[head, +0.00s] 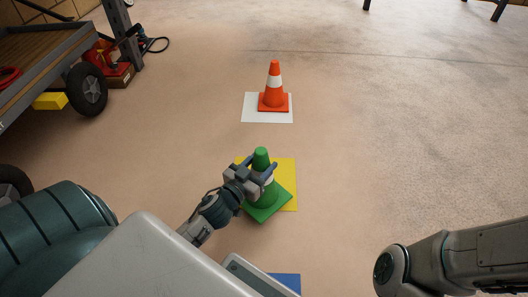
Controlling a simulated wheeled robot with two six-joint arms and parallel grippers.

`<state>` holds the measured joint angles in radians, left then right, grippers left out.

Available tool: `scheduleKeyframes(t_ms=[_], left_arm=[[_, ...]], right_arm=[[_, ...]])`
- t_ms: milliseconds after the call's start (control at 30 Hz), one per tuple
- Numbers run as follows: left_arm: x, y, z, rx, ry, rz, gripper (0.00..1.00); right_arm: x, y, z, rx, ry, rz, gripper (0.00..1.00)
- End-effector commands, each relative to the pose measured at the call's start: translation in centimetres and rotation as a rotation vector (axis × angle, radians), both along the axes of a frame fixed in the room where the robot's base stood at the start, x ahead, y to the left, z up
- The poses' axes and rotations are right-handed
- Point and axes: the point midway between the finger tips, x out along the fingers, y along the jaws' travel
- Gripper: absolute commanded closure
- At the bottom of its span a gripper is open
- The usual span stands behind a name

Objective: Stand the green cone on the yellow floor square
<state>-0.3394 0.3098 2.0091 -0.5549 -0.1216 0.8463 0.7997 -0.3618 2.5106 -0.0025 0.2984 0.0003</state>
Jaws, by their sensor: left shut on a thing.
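The green cone (262,155) is upright, with a square green base and a white band partly hidden by my gripper. My left gripper (265,174) is shut on the cone around its upper middle. The yellow floor square (286,174) lies behind and under the cone in the picture. The cone's base overlaps the square's front part and reaches past its front edge. I cannot tell whether the base touches the floor. My right arm (455,262) shows at the lower right, but its gripper is out of view.
An orange cone (273,90) stands on a white floor square (252,110) farther back. Part of a blue square (286,282) shows at the bottom. A wheeled cart (45,62) and red equipment (108,66) stand at the upper left. The floor to the right is clear.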

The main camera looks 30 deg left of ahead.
Motion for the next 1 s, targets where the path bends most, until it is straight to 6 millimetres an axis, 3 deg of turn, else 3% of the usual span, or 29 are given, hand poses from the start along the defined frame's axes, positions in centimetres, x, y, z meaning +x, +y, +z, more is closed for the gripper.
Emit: scheduleKeyframes(t_ms=[100, 400, 933, 1000], left_arm=[[2.4, 1.3, 0.0, 0.002, -0.004, -0.001, 1.00], [6.6, 3.5, -0.4, -0.001, -0.004, 0.000, 1.00], [8.6, 4.6, -0.7, 0.000, -0.004, -0.001, 1.00], [8.5, 4.5, -1.9, -0.001, -0.003, -0.001, 1.00]], right_arm=[[0.0, 0.0, 0.2, 0.000, 0.000, 0.000, 0.64], [0.0, 0.0, 0.8, 0.000, 0.000, -0.001, 0.64], [0.0, 0.0, 1.2, 0.000, 0.000, -0.001, 0.64], [0.0, 0.0, 0.1, 0.001, -0.002, 0.000, 0.64]])
